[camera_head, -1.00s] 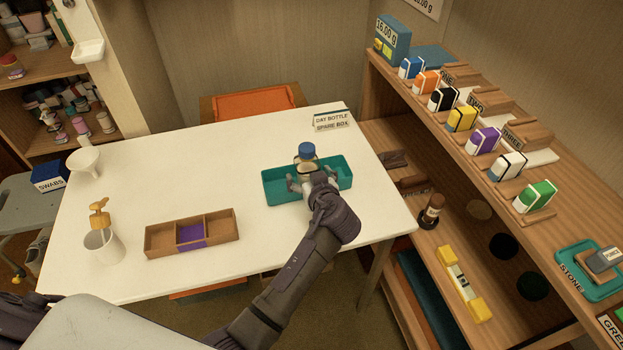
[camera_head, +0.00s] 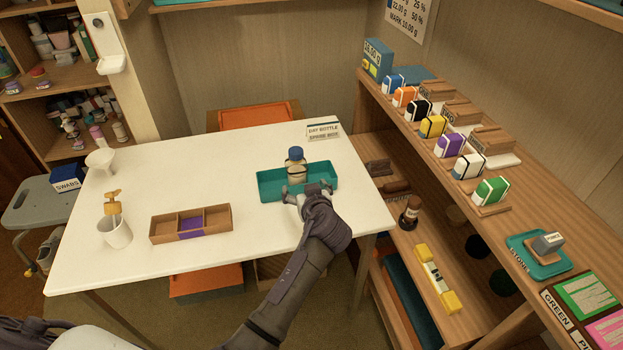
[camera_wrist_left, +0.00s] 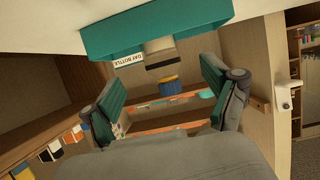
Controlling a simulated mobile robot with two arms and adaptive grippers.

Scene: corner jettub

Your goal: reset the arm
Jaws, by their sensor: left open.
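My left gripper (camera_head: 308,190) is at the near edge of the teal tray (camera_head: 263,193), with its arm reaching over the table. Its fingers are spread and empty, as the left wrist view (camera_wrist_left: 168,95) also shows. A bottle with a blue cap (camera_head: 295,164) stands upright in the tray, just beyond the fingers. The lower part of the bottle is partly hidden in the head view. My right gripper is not in view.
A wooden shelf (camera_head: 510,225) with several coloured boxes is on the right. The table's middle is clear.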

